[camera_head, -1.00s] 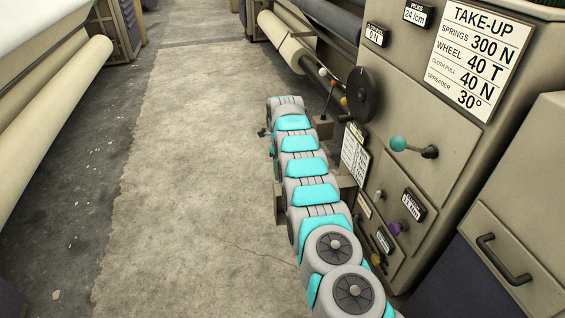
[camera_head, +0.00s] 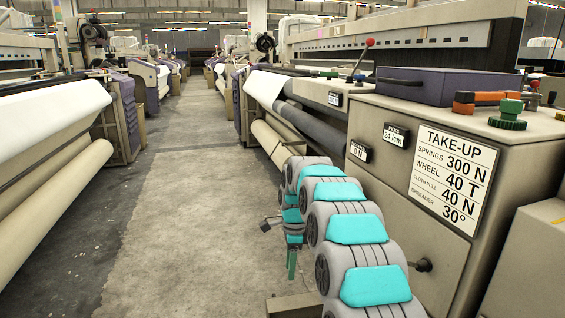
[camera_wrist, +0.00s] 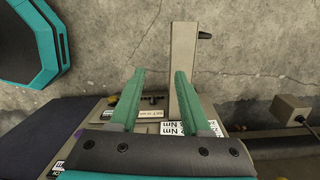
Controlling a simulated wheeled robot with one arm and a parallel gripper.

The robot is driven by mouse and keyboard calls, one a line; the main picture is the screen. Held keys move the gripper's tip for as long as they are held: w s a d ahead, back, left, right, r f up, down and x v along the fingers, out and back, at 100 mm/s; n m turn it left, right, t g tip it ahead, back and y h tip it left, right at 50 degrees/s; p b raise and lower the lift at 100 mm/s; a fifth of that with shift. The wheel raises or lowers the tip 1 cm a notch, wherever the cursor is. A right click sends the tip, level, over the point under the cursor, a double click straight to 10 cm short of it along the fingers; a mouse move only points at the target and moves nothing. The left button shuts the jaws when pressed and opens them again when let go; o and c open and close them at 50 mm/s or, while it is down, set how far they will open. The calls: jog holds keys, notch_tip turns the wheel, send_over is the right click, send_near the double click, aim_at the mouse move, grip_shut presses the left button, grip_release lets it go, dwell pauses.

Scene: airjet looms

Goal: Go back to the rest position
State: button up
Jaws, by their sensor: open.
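My gripper (camera_wrist: 160,85) shows in the wrist view as two green fingers standing apart, with nothing between them. In the head view a green finger (camera_head: 291,262) shows below the far end of my grey and turquoise arm, over the aisle side of the loom; the rest of the gripper is hidden. The arm is bent and raised in front of the loom's take-up cabinet (camera_head: 390,190). In the wrist view the gripper points down past the loom's labelled front, with concrete floor beyond.
A beige post (camera_wrist: 184,60) with a black knob stands close beyond the fingers in the wrist view. A cloth roll (camera_head: 272,142) lies past the arm. Another loom's roll (camera_head: 60,155) lines the left. The concrete aisle (camera_head: 190,200) between is clear.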

jog(key=s+d+r+n+p, duration=0.1)
jog(key=s+d+r+n, duration=0.25)
jog(key=s, duration=0.45)
jog(key=s+d+r+n, duration=0.2)
jog(key=s+r+n, duration=0.15)
jog(key=s, duration=0.35)
jog(key=s+d+r+n+p, duration=0.15)
jog(key=s+r, duration=0.25)
jog(key=s, duration=0.4)
jog(key=s+d+f+n, duration=0.1)
jog(key=s+n, duration=0.3)
jog(key=s, duration=0.8)
jog(key=s+d+f+n+g, duration=0.1)
jog(key=s+d+n, duration=0.3)
jog(key=s, duration=0.9)
jog(key=shift+d+h, duration=0.35)
jog(key=shift+h, duration=0.05)
